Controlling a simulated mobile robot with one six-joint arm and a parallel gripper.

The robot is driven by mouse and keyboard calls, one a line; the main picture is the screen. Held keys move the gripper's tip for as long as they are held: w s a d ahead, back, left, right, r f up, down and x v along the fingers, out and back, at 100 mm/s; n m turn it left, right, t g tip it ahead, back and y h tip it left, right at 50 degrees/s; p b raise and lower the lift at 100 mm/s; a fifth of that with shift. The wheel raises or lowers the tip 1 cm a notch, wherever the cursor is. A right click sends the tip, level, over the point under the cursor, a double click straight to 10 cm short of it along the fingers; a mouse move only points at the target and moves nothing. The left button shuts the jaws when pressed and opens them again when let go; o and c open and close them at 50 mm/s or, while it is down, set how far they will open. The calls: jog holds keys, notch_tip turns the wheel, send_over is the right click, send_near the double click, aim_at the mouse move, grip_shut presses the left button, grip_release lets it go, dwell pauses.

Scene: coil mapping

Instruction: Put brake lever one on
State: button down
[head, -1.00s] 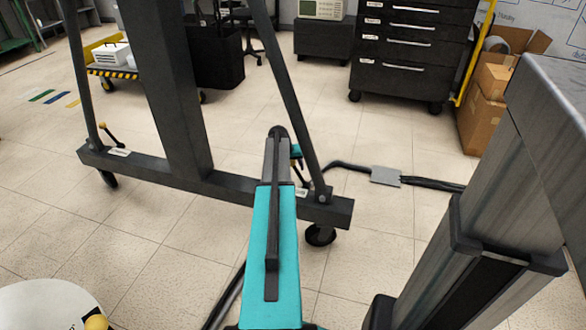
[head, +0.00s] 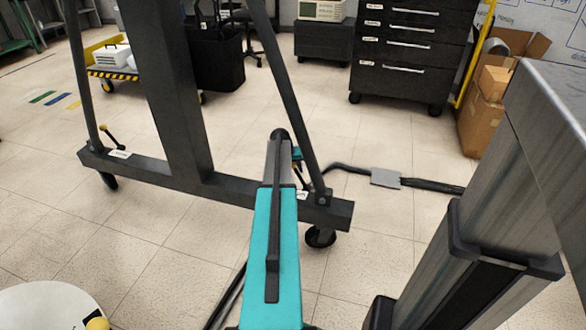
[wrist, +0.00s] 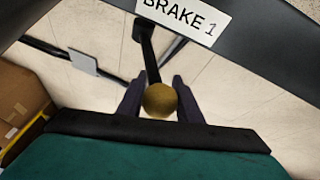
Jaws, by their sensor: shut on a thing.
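The lever of brake one shows in the wrist view as a black stem (wrist: 145,35) with a yellowish ball knob (wrist: 160,99). A white label (wrist: 184,16) reading "BRAKE 1" sits on the dark frame beside it. My gripper (wrist: 158,96) has its two dark fingers on either side of the knob, shut on it. In the head view, the lever (head: 299,176) shows in part by the right end of the frame's base beam (head: 240,192). My own arm hides much of the gripper there.
A second lever with a yellow knob (head: 103,129) stands at the left end of the beam. A black caster (head: 320,237) is under the right end. Cables and a grey plate (head: 385,178) lie on the floor to the right. Open tiled floor lies behind.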

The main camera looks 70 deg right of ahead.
jog(key=shift+s+r, duration=0.3)
jog(key=shift+s, duration=0.15)
jog(key=c, duration=1.3)
grip_release()
jog(key=shift+p+v, duration=0.6)
jog(key=shift+v, duration=0.2)
jog(key=shift+w+a+f+p, duration=0.1)
jog(key=shift+w+a+p, duration=0.25)
jog(key=shift+a, duration=1.55)
jog(key=shift+w+a+p, duration=0.3)
jog(key=shift+w+a, duration=0.1)
jog(key=shift+a, duration=1.55)
jog(key=shift+w+a+f+p, duration=0.1)
jog(key=shift+w+a+p, duration=0.25)
jog(key=shift+a, duration=1.55)
